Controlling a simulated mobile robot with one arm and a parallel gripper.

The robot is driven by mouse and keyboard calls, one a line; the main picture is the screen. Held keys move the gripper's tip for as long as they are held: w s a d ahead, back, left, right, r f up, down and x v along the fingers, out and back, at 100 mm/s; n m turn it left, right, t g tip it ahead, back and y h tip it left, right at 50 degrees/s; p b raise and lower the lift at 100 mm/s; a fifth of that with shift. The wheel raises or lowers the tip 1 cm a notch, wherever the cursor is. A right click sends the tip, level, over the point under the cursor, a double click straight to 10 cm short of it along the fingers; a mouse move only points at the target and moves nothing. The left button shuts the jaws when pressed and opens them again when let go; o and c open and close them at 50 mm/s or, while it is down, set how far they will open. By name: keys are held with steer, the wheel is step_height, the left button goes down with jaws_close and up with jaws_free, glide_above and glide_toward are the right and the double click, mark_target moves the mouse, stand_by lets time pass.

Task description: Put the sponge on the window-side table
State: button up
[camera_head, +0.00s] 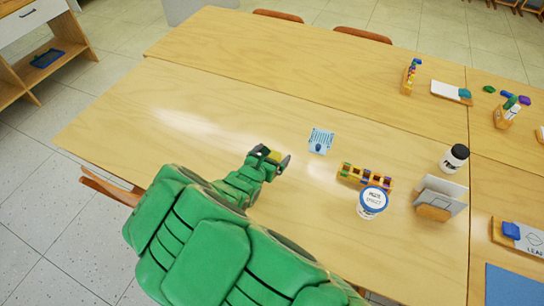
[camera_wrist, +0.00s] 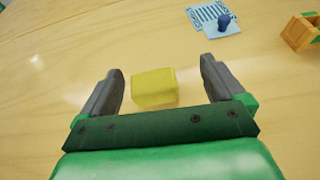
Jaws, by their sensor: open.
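A yellow block, which looks like the sponge (camera_wrist: 154,87), lies on the light wooden table (camera_wrist: 60,110) in the wrist view. It sits between the two dark fingers of my gripper (camera_wrist: 161,67), with gaps on both sides. My gripper is open and not closed on it. In the head view my gripper (camera_head: 271,156) is low over the near table half (camera_head: 190,120); a bit of yellow shows at its fingers, and the rest of the sponge is hidden. Which table is the window-side one cannot be told.
A blue stamp-like piece (camera_head: 320,141), a wooden rack of coloured blocks (camera_head: 366,177), a white tub (camera_head: 372,202), a black-capped bottle (camera_head: 454,158) and a card holder (camera_head: 440,196) stand to the right. The table's left part is clear. Chairs (camera_head: 362,35) line the far edge.

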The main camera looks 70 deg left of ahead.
mark_target(273, 151)
steer(key=shift+s+a+f+n, duration=0.15)
steer(key=shift+s+f, duration=0.15)
steer(key=shift+s, duration=0.2)
steer(key=shift+s+f+n, duration=0.15)
steer(key=shift+s+f, duration=0.15)
steer(key=shift+s, duration=0.15)
steer(key=shift+w+a+f+g, duration=0.15)
steer(key=shift+w+a+f, duration=0.2)
steer(key=shift+w+a, duration=0.15)
steer(key=shift+w+a+f+g, duration=0.15)
steer(key=shift+w+a+f, duration=0.2)
steer(key=shift+w, duration=0.2)
steer(key=shift+x, duration=1.05)
steer(key=shift+r, duration=0.15)
steer(key=c, duration=1.1)
steer(key=shift+r, duration=0.1)
steer(key=shift+r, duration=4.9)
